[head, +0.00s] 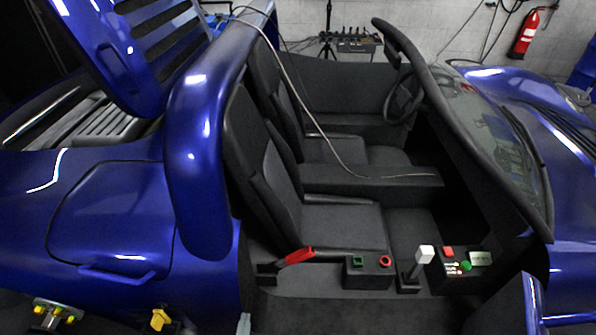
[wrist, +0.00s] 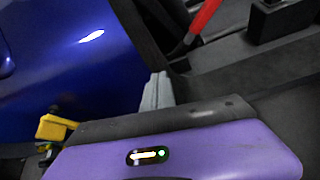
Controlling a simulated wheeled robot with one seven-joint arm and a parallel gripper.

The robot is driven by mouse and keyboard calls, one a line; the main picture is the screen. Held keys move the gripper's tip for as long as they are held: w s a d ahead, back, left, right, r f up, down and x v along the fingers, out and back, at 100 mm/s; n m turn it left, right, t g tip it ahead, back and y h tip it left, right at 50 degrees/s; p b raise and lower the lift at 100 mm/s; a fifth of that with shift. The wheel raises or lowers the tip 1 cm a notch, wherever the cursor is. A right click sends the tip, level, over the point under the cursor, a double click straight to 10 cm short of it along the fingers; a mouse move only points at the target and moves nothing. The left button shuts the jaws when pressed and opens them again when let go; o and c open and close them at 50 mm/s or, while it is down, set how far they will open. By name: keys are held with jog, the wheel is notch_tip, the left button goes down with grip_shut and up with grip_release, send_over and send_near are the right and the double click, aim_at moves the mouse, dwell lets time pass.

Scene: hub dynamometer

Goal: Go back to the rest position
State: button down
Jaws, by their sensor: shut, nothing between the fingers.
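My gripper (wrist: 157,90) shows in the wrist view as grey fingers beyond the purple and black wrist body. The fingers are shut together with nothing held. They are beside the blue car body (wrist: 70,70) and below the red-handled lever (wrist: 203,20), apart from the lever. In the head view the same red-handled lever (head: 295,257) stands on the near sill of the open blue car. My arm is mostly out of the head view.
A button box (head: 367,274) with green and red buttons, a white-knobbed lever (head: 424,256) and a control panel (head: 465,268) line the sill. A yellow part (head: 159,319) is low at left. The open door (head: 530,310) is at right. Dark floor lies between.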

jog(key=s+d+r+m+g+y, duration=0.1)
jog(key=s+d+r+m+y, duration=0.15)
jog(key=s+m, duration=0.35)
jog(key=s+d+r+m+y, duration=0.2)
jog(key=s+d+m+y, duration=0.15)
jog(key=m, duration=0.55)
jog(key=s+d+r+m+t+h, duration=0.1)
jog(key=s+d+r+m+t, duration=0.1)
jog(key=s+d+r+m, duration=0.4)
jog(key=s+d+r+m+t+h+p, duration=0.1)
jog(key=d+r+m, duration=0.4)
jog(key=d+r, duration=0.3)
jog(key=s+d+r+m+t+h, duration=0.1)
jog(key=s+d+r+m+t, duration=0.1)
jog(key=s+d+r+m, duration=0.4)
jog(key=s+d+r+m+g+h, duration=0.1)
jog(key=s+d+r+h, duration=0.2)
jog(key=d, duration=0.4)
jog(key=s+r, duration=0.1)
jog(key=s, duration=0.1)
jog(key=shift+s+d+m+g+h+p, duration=0.3)
jog(key=shift+s+m+h, duration=0.05)
jog(key=shift+m+h, duration=0.05)
jog(key=shift+a, duration=0.15)
